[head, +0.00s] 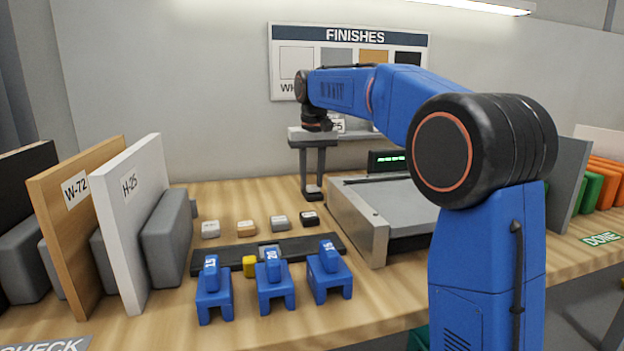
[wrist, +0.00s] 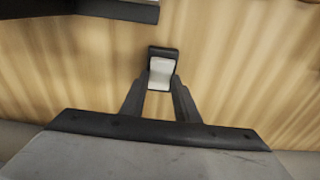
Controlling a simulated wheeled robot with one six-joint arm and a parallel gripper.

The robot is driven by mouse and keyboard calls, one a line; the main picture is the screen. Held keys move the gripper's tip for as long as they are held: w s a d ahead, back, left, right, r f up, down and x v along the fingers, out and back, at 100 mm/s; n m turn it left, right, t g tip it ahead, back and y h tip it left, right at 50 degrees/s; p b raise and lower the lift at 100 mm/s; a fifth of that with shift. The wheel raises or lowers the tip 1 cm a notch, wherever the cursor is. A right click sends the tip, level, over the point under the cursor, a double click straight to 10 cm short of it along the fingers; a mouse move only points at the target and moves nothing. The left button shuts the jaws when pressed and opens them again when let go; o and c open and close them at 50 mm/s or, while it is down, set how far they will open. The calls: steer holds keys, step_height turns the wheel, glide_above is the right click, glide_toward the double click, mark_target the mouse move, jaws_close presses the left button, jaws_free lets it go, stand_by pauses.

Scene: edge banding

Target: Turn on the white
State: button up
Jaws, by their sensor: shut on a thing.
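My gripper (head: 313,180) points down over the back of the bench, its fingers closed on a small black piece with a pale face (wrist: 162,72). In the wrist view the fingers (wrist: 160,92) converge on that piece. I cannot tell whether it touches the bench. A small white block (head: 210,229) sits at the left end of a row on the bench, left of my gripper and apart from it.
A dark strip (head: 220,261) with a yellow piece (head: 249,266) lies in front of the row. Several blue clamp-like pieces (head: 273,286) stand nearer. Panels, including white H-25 (head: 135,225), stand left. A grey machine (head: 357,220) stands right of my gripper. A FINISHES board (head: 354,35) hangs behind.

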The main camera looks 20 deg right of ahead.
mark_target(313, 187)
steer(key=o, duration=1)
steer(key=shift+o, duration=0.2)
step_height(313, 187, up, 17)
steer(key=s, duration=0.1)
steer(key=shift+s+r, duration=0.15)
steer(key=shift+s, duration=0.2)
steer(key=shift+s, duration=0.1)
